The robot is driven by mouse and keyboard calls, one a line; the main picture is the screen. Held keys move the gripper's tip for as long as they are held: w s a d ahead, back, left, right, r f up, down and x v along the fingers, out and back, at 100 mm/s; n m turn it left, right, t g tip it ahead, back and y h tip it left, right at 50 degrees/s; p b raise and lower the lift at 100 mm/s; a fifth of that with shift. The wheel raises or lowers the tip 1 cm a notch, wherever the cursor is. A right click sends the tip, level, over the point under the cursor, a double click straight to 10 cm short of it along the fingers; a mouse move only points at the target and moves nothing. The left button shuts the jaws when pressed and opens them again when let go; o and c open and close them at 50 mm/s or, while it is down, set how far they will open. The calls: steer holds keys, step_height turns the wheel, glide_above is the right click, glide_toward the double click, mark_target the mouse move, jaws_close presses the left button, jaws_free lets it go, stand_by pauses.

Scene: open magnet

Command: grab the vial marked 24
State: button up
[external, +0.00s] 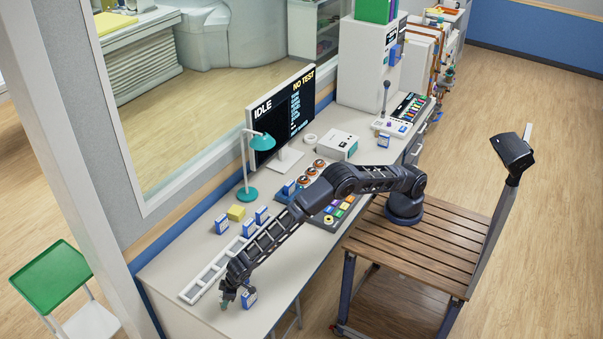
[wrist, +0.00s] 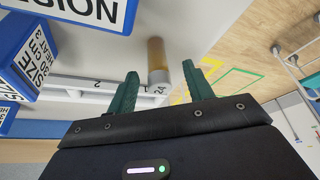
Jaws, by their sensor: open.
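The vial (wrist: 156,55) shows in the wrist view as a short cylinder with a yellow-brown body and a pale end. The number 24 is readable close to its pale end. My gripper (wrist: 160,68) is open, with one green finger on each side of the vial in the picture. I cannot tell whether the fingertips reach around it or stop short. In the external view my gripper (external: 236,293) is low over the near-left end of the desk. The vial cannot be made out there.
A long white ladder-like strip (external: 205,279) lies on the desk (external: 170,266) beside my gripper. A blue-and-white block (external: 249,298) stands right next to the gripper. Several similar blocks (wrist: 22,62) fill the left of the wrist view. A teal lamp (external: 247,193) stands further back.

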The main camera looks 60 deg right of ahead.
mark_target(221, 303)
steer(key=shift+w+x, duration=0.15)
steer(key=shift+x, duration=1.3)
steer(key=shift+w+x, duration=0.1)
steer(key=shift+x, duration=1.35)
steer(key=shift+r, duration=0.1)
steer(key=c, duration=1.1)
